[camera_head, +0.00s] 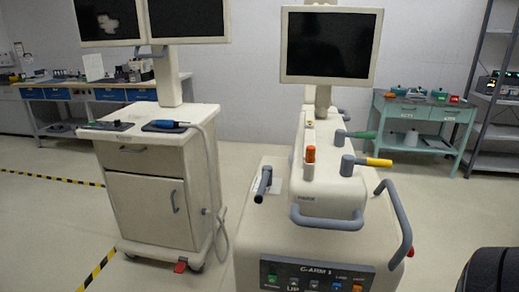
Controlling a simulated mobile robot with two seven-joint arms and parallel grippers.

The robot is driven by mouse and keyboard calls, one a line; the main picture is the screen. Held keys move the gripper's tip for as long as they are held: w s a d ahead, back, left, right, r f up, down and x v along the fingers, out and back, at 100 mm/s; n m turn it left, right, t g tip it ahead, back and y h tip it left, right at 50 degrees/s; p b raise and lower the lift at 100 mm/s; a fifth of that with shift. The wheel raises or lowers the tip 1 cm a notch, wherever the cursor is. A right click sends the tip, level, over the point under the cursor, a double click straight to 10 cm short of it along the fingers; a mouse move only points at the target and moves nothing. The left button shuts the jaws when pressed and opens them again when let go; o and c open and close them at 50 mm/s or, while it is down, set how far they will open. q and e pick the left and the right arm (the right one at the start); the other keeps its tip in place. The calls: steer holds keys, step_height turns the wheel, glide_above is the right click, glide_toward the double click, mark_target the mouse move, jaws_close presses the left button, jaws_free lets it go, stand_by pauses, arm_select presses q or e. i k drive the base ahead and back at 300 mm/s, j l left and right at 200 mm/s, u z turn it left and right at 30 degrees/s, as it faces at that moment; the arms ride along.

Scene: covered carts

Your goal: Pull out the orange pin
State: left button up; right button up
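The orange pin (310,154) stands upright on the top of the beige C-arm cart (325,195), right of the middle of the view. Its orange upper part sits on a short pale base (308,172). How deep it goes is hidden. Neither of my grippers can be made out. A dark rounded part shows at the lower right corner, and I cannot tell what it is.
Beside the pin are a grey lever with a yellow end (378,162) and one with a green end (361,135). A monitor (330,45) rises behind. Grey handles (327,221) rim the cart. Another cart (150,180) stands left, with floor between.

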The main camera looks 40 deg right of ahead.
mark_target(310, 154)
steer(key=i+j+z, duration=0.1)
steer(key=z, duration=0.3)
steer(key=i+j+z, duration=0.15)
steer(key=z, duration=0.25)
steer(key=i+j+z, duration=0.1)
steer(key=j+z, duration=0.15)
steer(key=z, duration=0.15)
steer(key=i+j+z, duration=0.15)
steer(key=j+z, duration=0.25)
steer(key=i+j+z, duration=0.15)
steer(key=z, duration=0.25)
steer(key=j+z, duration=0.4)
